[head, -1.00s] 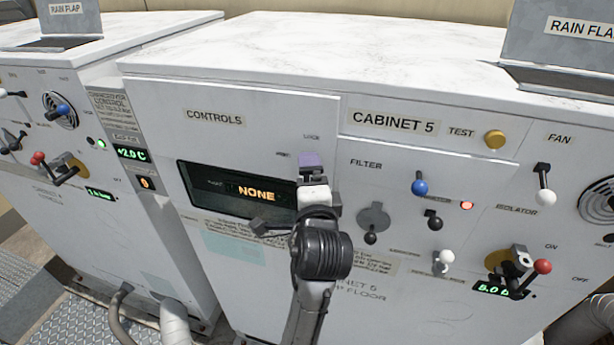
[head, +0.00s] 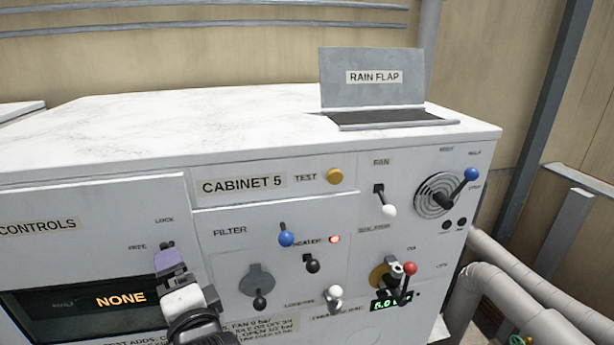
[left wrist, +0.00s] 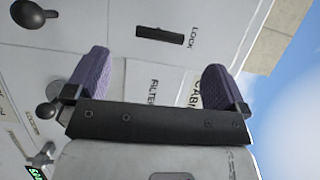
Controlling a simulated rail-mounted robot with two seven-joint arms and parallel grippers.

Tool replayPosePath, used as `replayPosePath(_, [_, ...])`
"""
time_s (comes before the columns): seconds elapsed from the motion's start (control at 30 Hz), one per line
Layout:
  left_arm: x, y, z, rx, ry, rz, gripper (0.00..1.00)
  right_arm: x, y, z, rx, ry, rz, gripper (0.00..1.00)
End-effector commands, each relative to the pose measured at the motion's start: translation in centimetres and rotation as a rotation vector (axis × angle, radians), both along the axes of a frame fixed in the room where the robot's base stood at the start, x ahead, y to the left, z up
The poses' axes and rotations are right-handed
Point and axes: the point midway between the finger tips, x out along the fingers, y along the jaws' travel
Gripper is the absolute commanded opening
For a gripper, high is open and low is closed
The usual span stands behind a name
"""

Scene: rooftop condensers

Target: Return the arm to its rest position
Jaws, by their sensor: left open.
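My left gripper (head: 170,262) is in front of the cabinet 5 panel, just below the LOCK and FREE labels, at the right edge of the CONTROLS door (head: 90,215). In the left wrist view the two purple fingers of my left gripper (left wrist: 150,88) stand wide apart with nothing between them. A dark lock slot or latch (left wrist: 158,36) shows beyond the fingers, beside the LOCK label. My right gripper is in neither view.
Cabinet 5 (head: 480,150) carries a yellow test button (head: 335,176), a blue-knobbed filter lever (head: 286,238), a white-knobbed fan lever (head: 389,210) and a red-knobbed lever (head: 409,268). A raised rain flap (head: 370,85) stands on top. Pipes (head: 510,290) run at the right.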

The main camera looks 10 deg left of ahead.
Motion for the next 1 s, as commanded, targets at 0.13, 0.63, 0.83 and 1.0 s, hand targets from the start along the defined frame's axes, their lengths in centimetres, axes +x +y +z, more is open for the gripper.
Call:
replayPosePath(0.13, [0.0,0.0,-0.1,-0.083,-0.082,0.003,1.0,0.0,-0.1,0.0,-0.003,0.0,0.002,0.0])
replayPosePath(0.63, [1.6,-5.8,-3.0,-1.188,-0.538,-0.236,1.0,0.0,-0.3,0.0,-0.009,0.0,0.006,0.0])
replayPosePath(0.83, [0.1,-8.3,-7.3,-1.472,-0.437,-0.275,1.0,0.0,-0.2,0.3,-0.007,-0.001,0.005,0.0])
replayPosePath(1.0, [-3.2,-9.5,-13.8,-1.562,-0.23,-0.25,1.0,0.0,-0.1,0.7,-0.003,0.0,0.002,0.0])
